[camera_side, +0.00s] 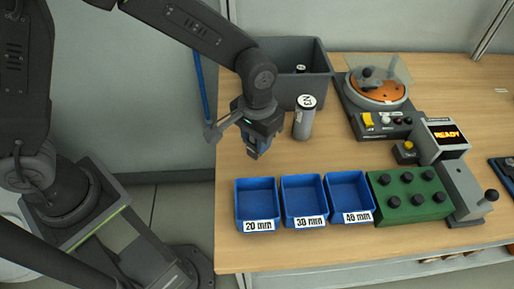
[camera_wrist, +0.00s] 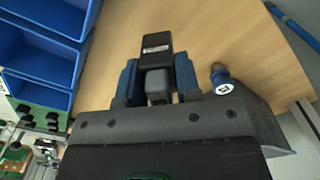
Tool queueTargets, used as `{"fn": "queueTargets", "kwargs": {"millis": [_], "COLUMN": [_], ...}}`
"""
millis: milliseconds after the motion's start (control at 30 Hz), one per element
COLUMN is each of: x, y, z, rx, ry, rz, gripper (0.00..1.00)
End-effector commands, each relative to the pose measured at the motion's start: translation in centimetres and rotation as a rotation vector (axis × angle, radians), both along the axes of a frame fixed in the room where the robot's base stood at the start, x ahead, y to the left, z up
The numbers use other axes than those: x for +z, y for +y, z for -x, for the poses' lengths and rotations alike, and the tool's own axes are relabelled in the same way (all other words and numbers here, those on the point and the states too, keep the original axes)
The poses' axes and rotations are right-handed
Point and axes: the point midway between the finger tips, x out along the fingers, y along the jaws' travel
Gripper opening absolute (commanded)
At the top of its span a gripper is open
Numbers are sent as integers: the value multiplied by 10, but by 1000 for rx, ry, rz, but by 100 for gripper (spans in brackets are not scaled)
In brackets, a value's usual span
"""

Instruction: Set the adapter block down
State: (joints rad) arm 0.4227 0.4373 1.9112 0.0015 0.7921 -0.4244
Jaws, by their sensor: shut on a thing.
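My gripper (camera_wrist: 157,82) is shut on a dark block with a small white label, which I take as the adapter block (camera_wrist: 155,42). In the wrist view the block sits between the two blue fingers and sticks out past their tips. In the side view my gripper (camera_side: 256,150) points down over the left part of the wooden table, behind the blue bins. The block is hard to make out there, and I cannot tell its height above the table.
Three blue bins, 20 mm (camera_side: 239,205), 30 mm (camera_side: 285,203) and 40 mm (camera_side: 333,200), stand in front. A green block with black knobs (camera_side: 379,213) is beside them. A grey cylinder (camera_side: 303,125) and grey crate (camera_side: 322,88) stand behind right. Bare table (camera_side: 330,155) lies between.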

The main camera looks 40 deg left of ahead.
Motion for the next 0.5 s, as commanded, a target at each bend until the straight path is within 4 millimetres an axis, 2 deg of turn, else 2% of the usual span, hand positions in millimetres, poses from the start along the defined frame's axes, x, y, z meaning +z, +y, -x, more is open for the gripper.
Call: {"fn": "queueTargets", "kwargs": {"millis": [233, 500], "x": [-33, -39], "y": [0, 0], "z": [0, 0], "rx": [0, 0], "ry": [3, -1], "rz": [-1, 1], "gripper": [7, 7]}}
